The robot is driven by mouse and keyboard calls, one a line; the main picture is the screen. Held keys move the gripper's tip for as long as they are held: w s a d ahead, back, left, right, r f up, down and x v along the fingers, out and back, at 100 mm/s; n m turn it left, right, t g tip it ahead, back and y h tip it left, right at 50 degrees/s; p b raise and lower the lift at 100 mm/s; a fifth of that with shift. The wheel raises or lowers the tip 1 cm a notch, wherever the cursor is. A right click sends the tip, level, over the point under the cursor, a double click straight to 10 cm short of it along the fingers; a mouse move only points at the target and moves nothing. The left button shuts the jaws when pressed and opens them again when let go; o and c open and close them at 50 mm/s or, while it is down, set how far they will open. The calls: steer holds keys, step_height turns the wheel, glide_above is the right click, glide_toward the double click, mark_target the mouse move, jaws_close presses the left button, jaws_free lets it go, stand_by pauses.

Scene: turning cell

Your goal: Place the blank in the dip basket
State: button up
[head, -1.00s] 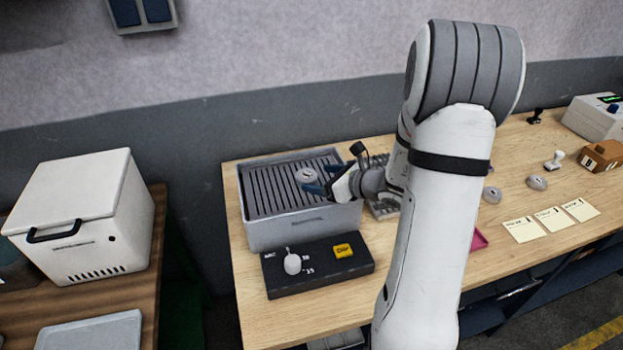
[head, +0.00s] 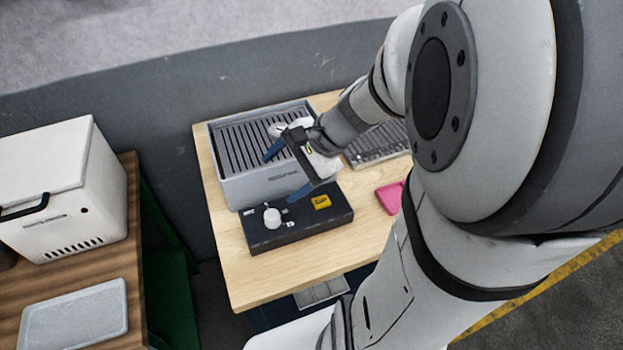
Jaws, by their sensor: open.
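My gripper (head: 286,171) is open, its two blue fingertips spread over the front wall of a grey slatted box (head: 262,187). Nothing shows between the fingertips. A pale round piece (head: 278,129), perhaps the blank, rests on the slats behind the gripper and is partly hidden by it. I cannot tell whether the slatted box is the dip basket. A grey metal rack (head: 372,149) to its right is partly hidden by my arm.
A pink tray (head: 389,197) lies to the right. A white lidded box (head: 62,190) and grey tray (head: 75,317) occupy the left table. The wooden tabletop's front is clear.

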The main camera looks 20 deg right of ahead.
steer(key=s+d+r+n+h, duration=0.2)
steer(key=s+r+n+h, duration=0.2)
steer(key=n, duration=0.9)
steer(key=s+h, duration=0.3)
steer(key=s, duration=0.1)
steer(key=shift+d+n, duration=0.15)
steer(key=shift+n, duration=0.15)
